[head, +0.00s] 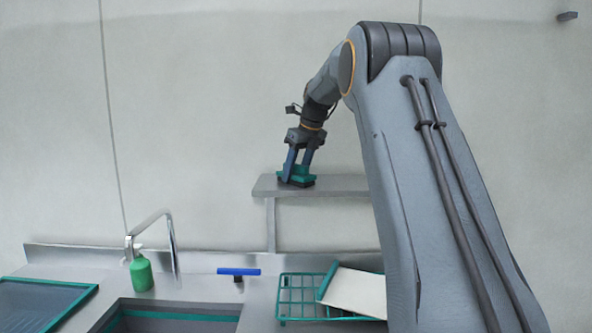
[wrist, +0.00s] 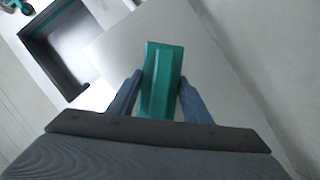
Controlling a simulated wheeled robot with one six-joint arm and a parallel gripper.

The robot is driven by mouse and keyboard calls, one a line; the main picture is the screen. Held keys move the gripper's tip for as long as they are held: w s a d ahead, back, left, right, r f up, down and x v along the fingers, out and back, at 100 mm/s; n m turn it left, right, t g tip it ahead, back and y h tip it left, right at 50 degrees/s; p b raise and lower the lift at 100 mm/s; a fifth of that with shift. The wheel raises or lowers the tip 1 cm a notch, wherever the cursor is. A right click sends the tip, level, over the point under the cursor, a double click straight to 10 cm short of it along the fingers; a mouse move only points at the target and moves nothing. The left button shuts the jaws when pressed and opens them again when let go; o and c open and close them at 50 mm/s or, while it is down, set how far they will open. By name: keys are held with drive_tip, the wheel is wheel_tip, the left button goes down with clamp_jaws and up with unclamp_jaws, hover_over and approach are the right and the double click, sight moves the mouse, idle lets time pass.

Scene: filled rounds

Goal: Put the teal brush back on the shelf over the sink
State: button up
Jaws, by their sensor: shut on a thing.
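The teal brush (head: 297,176) is at the shelf over the sink counter, with its dark underside at the shelf's top surface near the left end. It looks level there; whether it fully rests on the shelf I cannot tell. My gripper (head: 298,168) is shut on the brush from above, with one blue finger on each side. In the wrist view the teal brush (wrist: 163,80) lies between the two fingers of my gripper (wrist: 160,88). The grey shelf (head: 342,187) runs right until my arm hides its right end. The sink (head: 170,321) is below to the left.
A green soap bottle (head: 141,274) stands by the tap (head: 172,240). A blue squeegee (head: 238,272) lies on the counter. A teal rack (head: 290,299) holds a white board (head: 356,292). A teal-edged tray (head: 40,305) is at far left. The shelf right of the brush is bare.

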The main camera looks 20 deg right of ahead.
drive_tip(key=o, duration=1.1)
drive_tip(key=shift+f, duration=0.1)
drive_tip(key=b+v, duration=0.3)
drive_tip(key=v, duration=0.9)
drive_tip(key=shift+b, duration=0.3)
